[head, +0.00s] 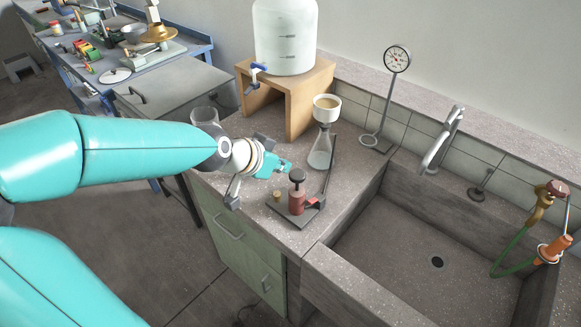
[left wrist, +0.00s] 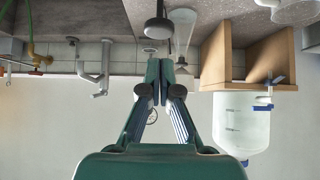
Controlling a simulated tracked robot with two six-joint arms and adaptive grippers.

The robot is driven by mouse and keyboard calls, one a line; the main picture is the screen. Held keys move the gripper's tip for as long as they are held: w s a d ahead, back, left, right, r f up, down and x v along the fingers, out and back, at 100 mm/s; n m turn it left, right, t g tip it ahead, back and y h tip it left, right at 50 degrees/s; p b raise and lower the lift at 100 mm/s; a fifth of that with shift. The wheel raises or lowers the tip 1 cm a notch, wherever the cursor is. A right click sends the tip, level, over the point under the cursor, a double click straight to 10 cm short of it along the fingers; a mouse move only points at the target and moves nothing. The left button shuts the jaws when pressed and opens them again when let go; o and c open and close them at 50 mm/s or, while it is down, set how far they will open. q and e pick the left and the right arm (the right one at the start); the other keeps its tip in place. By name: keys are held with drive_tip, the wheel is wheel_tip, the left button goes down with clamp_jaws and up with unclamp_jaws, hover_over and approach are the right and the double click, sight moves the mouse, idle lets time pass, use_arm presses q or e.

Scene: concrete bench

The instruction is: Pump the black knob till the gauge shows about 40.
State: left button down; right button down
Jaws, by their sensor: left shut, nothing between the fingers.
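The black knob (head: 297,174) tops a small reddish pump (head: 297,196) on a dark base plate at the bench's front corner. It also shows in the left wrist view (left wrist: 158,28), which looks upside down, just past the fingertips. The round white gauge (head: 397,58) stands on a thin post at the back; its needle is too small to read surely. My left gripper (head: 286,167) is shut and empty, beside the knob on its upper left. Its closed fingers also show in the left wrist view (left wrist: 162,72). I cannot tell whether they touch the knob. My right gripper is not in view.
A glass flask with a filter funnel (head: 327,108) stands right behind the pump. A wooden stand (head: 310,90) bears a large carboy (head: 285,40). The deep sink (head: 400,240) with a tap opens to the right.

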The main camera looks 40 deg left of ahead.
use_arm(q)
drive_tip(key=v, duration=0.3)
drive_tip(key=shift+s+r, duration=0.25)
drive_tip(key=shift+r, duration=0.05)
idle(1.0)
wheel_tip(320, 180, up, 4)
drive_tip(key=b, duration=0.6)
drive_tip(key=shift+s+f, duration=0.1)
drive_tip(key=shift+s, duration=0.1)
drive_tip(key=shift+f, duration=0.1)
